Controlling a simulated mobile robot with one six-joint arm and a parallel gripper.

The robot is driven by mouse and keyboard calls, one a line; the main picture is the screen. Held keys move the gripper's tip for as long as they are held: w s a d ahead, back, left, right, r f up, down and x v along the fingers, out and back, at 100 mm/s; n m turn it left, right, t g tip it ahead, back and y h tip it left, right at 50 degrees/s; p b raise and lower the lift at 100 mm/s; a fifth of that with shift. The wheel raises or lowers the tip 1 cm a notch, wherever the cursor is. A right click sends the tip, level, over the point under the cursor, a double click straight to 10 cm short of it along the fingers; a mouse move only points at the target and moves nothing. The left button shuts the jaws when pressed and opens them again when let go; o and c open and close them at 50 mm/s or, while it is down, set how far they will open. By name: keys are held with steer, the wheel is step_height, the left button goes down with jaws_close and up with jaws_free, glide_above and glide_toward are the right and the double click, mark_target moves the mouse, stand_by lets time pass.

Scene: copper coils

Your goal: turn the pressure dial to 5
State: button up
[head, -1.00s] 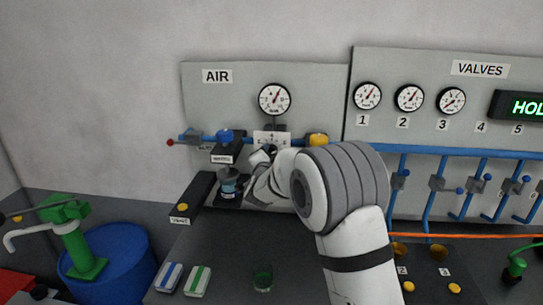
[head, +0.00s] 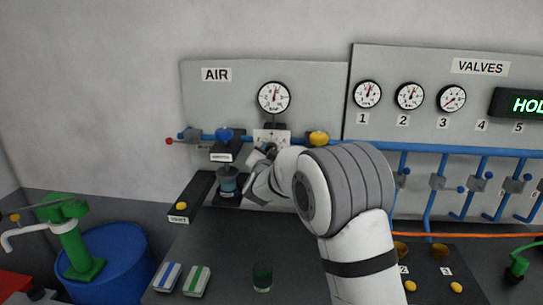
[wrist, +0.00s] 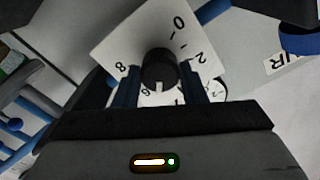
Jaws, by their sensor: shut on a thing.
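The pressure dial is a black round knob (wrist: 160,68) on a white plate (wrist: 118,38) with numbers, tilted in the wrist view. I can read 0, 2, 6 and 8; the figure at the lower right is partly hidden. A white mark on the knob points down, just to the right of the 6. My gripper (wrist: 160,88) is shut on the knob, one blue finger on each side. In the head view the plate (head: 281,135) shows under the AIR gauge (head: 274,97), and my gripper (head: 260,158) partly covers it. The gauge needle points nearly straight up.
A clear cup-like filter (head: 228,180) stands close to the left of my gripper. The valves panel (head: 430,62) is to the right.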

steer(key=shift+f+n, duration=0.1)
steer(key=shift+n, duration=0.9)
steer(key=o, duration=1)
steer(key=s+b, duration=0.2)
steer(key=s, duration=0.5)
steer(key=shift+s+a, duration=0.15)
steer(key=shift+s, duration=0.25)
